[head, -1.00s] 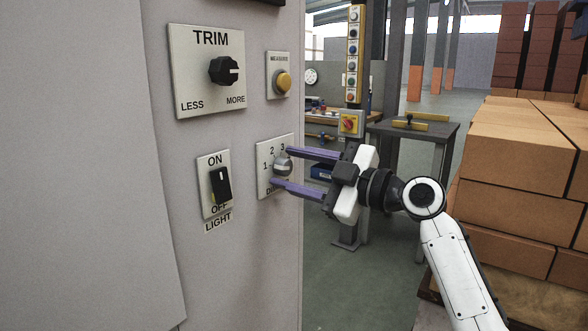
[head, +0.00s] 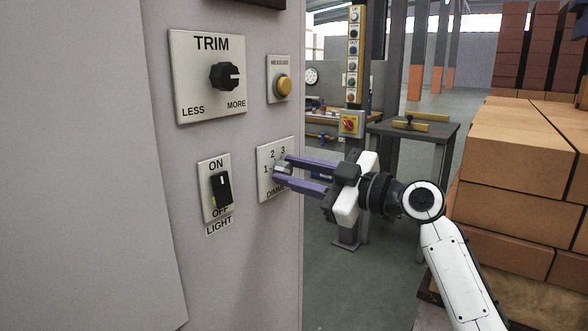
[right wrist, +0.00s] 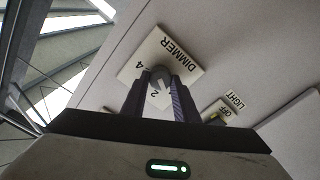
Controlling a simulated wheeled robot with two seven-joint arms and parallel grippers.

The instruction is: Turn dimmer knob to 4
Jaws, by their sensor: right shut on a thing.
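The dimmer knob (head: 283,168) is a small grey knob on a white plate (head: 264,184) marked with numbers and the word DIMMER. My right gripper (head: 280,170) is shut on the knob, with one purple finger above it and one below. In the right wrist view the knob (right wrist: 160,86) sits between the two fingertips (right wrist: 160,92), and the 4, the 2 and DIMMER show on the plate (right wrist: 143,58). The fingers hide part of the knob and plate, and I cannot tell exactly which number the pointer faces. My left gripper is out of view.
The light switch (head: 222,188) is left of the dimmer, the TRIM knob (head: 225,76) is above left, and a yellow MEASURE button (head: 283,85) is above. The panel's right edge is close beside the dimmer.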

